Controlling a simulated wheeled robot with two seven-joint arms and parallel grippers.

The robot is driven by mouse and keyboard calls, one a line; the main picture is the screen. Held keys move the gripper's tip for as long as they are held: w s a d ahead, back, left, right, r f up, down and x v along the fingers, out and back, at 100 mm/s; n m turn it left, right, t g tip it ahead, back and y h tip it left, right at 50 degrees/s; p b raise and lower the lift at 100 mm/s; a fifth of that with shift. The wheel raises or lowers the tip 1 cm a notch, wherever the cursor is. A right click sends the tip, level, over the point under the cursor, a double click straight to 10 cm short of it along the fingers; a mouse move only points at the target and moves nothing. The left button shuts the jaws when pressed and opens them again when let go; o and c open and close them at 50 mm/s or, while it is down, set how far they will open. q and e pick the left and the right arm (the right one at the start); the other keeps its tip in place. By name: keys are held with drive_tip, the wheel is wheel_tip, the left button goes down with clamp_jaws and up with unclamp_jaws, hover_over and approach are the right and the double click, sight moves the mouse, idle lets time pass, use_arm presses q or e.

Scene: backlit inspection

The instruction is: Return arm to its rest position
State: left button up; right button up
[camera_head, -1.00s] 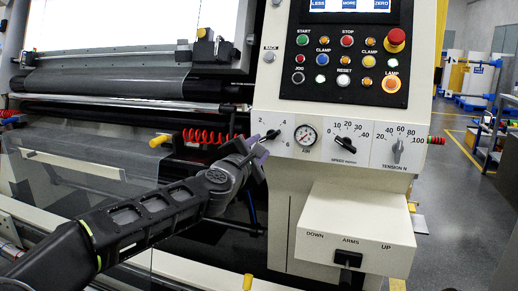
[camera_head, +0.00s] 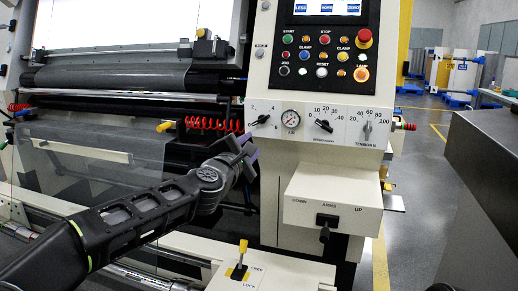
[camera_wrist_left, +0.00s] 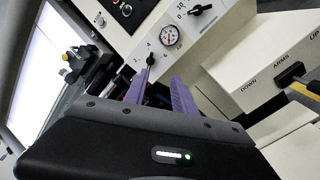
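My left arm comes in from the lower left in the head view. Its gripper (camera_head: 246,156), with purple fingers, stands in front of the machine, below and left of the small black dial knob (camera_head: 262,119). In the left wrist view the two purple fingers (camera_wrist_left: 158,92) are apart with nothing between them. The dial knob (camera_wrist_left: 150,60) shows beyond their tips, clear of them. My right gripper is not in view.
The cream console (camera_head: 305,165) and its ARMS lever box (camera_head: 335,208) stand right of the gripper. A yellow-topped lever (camera_head: 240,262) rises below. Red coiled hose (camera_head: 212,124) and rollers lie behind. A dark grey block (camera_head: 480,200) fills the right edge.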

use_arm(q)
drive_tip(key=s+f+m+g, duration=0.2)
drive_tip(key=s+f+m, duration=0.1)
drive_tip(key=f, duration=1)
drive_tip(key=s+f+m+g, duration=0.3)
drive_tip(key=f+m, duration=0.3)
drive_tip(key=f, duration=0.8)
drive_tip(key=s+d+f+m+g, duration=0.1)
drive_tip(key=s+f+m, duration=0.3)
drive_tip(key=f, duration=0.9)
drive_tip(key=shift+s+f+m+g+y, duration=0.15)
drive_tip(key=shift+s+m+g+y, duration=0.15)
drive_tip(key=shift+m+g, duration=0.4)
drive_tip(key=s+a+f+m+g, duration=0.2)
drive_tip(key=s+a+f+g, duration=0.15)
drive_tip(key=s+f, duration=1.05)
drive_tip(key=s+a+f+m+g, duration=0.25)
drive_tip(key=s+f+g, duration=0.25)
drive_tip(key=s+f, duration=0.95)
drive_tip(key=s+r+p, duration=0.3)
drive_tip(key=r+p, duration=0.9)
drive_tip(key=r, duration=0.2)
drive_tip(key=s+r+p, duration=0.3)
drive_tip(key=r+p, duration=1)
drive_tip(key=r, duration=0.1)
drive_tip(key=shift+y, duration=0.4)
